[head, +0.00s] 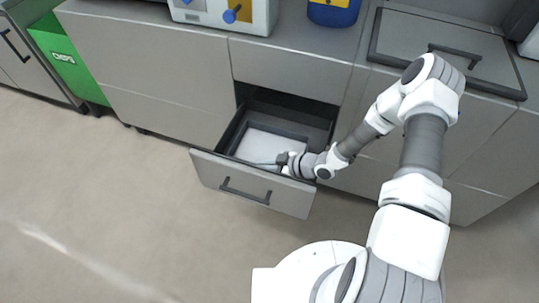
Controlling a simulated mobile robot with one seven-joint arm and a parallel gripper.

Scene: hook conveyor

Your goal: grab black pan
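I cannot make out a black pan for certain in the head view. A grey drawer (248,186) stands pulled out of the cabinet, with a dark handle on its front. Inside are dark walls and a pale, flat area (262,146). My gripper (282,160) is low at the drawer's right side, just behind its front panel. A thin, greyish strip lies to the left of the fingertips; I cannot tell what it is or whether the gripper touches it. The fingers are too small to show whether they are open or shut.
A green bin (66,58) is at left. The floor (100,200) at front left is clear.

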